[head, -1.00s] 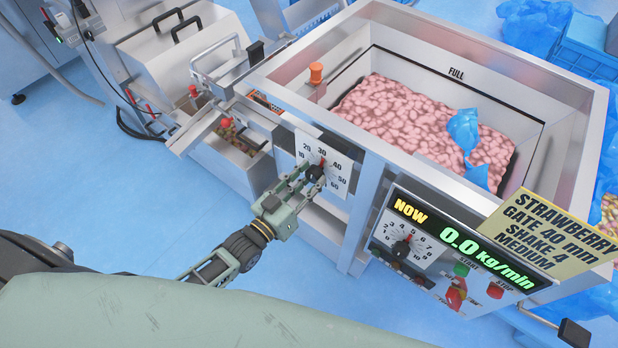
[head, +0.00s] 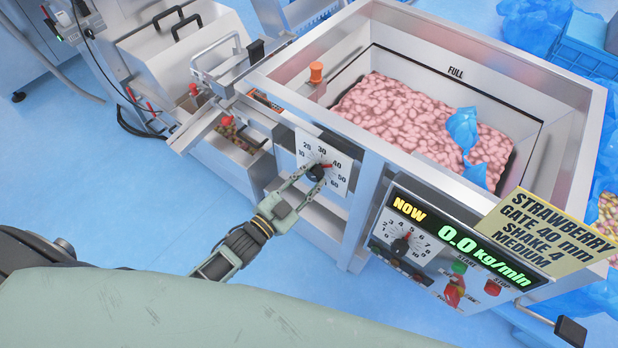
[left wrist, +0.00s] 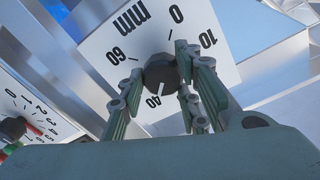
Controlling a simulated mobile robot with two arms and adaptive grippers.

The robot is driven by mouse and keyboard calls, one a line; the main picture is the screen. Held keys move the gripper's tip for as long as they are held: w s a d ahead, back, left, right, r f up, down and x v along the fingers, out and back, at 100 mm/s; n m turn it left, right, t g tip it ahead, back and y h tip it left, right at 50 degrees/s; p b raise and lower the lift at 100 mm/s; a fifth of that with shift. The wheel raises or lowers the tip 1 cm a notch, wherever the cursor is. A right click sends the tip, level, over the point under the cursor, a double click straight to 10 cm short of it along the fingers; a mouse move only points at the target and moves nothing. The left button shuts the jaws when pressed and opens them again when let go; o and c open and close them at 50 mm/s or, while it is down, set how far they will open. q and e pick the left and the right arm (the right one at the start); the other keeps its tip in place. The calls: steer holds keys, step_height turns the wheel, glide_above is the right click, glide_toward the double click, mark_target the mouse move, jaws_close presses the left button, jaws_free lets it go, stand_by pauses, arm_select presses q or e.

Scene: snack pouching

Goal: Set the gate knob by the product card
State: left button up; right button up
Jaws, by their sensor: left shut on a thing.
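The gate knob (head: 316,172) is a dark knob on a white scale plate (head: 341,181) marked in tens. In the left wrist view the white line on the gate knob (left wrist: 160,72) points down at the 40. My left gripper (head: 307,178) has its two fingers on either side of the knob, shut on it; the fingers also show in the left wrist view (left wrist: 160,75). The yellow product card (head: 548,232) reads STRAWBERRY, GATE 40 mm, SHAKE 4, MEDIUM. My right gripper is not in view.
The control panel (head: 378,246) right of the gate plate has a numbered dial (head: 402,245), buttons and a display (head: 485,259) reading 0.0 kg/min. The metal hopper (head: 300,98) behind holds pink pieces and blue film. Open blue floor (head: 90,190) lies at left.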

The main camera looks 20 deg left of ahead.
arm_select(q)
steer(key=shift+s+d+f, duration=0.15)
steer(key=shift+d+f, duration=0.05)
steer(key=o, duration=1.1)
steer(key=shift+c, duration=0.2)
steer(key=shift+s+a, duration=0.1)
steer(key=shift+a, duration=0.05)
steer(key=v, duration=1.1)
steer(key=shift+s, duration=0.25)
